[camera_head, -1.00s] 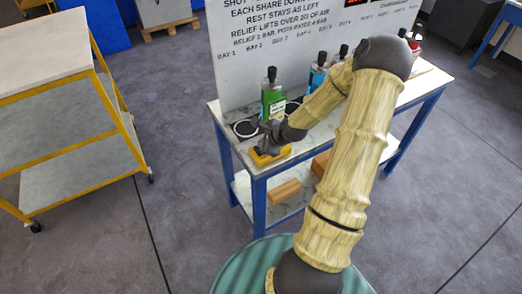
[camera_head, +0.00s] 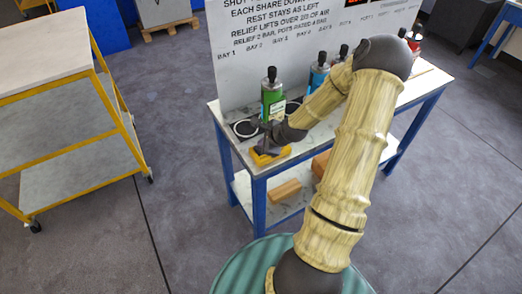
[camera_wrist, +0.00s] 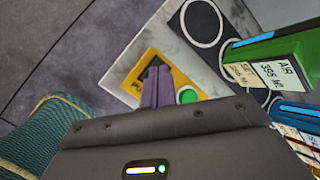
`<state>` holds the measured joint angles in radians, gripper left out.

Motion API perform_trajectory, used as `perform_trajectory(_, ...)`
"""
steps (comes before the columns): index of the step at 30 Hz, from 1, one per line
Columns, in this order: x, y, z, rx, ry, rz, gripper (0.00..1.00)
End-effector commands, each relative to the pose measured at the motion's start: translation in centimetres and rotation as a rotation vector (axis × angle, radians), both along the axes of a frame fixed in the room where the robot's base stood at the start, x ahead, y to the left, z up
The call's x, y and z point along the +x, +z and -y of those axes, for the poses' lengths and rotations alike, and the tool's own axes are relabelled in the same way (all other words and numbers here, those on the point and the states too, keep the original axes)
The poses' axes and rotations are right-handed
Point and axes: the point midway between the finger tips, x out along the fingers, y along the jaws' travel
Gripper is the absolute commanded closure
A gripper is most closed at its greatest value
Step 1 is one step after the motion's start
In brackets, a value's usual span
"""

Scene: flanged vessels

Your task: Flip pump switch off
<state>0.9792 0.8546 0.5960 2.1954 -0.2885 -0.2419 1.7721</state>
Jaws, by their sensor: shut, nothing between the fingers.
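A yellow switch box (camera_wrist: 183,78) with a green round button or lamp (camera_wrist: 187,95) sits at the near left corner of the bench. The box also shows in the head view (camera_head: 272,158). My gripper (camera_wrist: 156,76) is shut and empty, its purple fingers pointing down over the middle of the yellow box. The fingers hide the switch lever, so I cannot tell its position or whether they touch it. In the head view my gripper (camera_head: 262,146) is at the box, partly hidden by my wrist.
A green bottle (camera_head: 272,98) labelled AIR stands behind the box, with a blue bottle (camera_head: 318,74) and others to its right. A round ring (camera_head: 245,128) lies at the bench's left end. A lettered board (camera_head: 240,80) rises behind. A yellow trolley (camera_head: 75,150) stands left.

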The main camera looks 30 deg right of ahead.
Motion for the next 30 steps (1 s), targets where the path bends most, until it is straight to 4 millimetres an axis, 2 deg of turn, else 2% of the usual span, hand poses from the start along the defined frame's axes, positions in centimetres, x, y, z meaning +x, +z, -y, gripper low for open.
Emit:
perform_trajectory(6, -0.13, -0.67, 0.04, 0.001, -0.002, 0.0, 1.0)
perform_trajectory(30, -0.2, -1.15, 0.03, 0.001, 0.0, -0.001, 1.0)
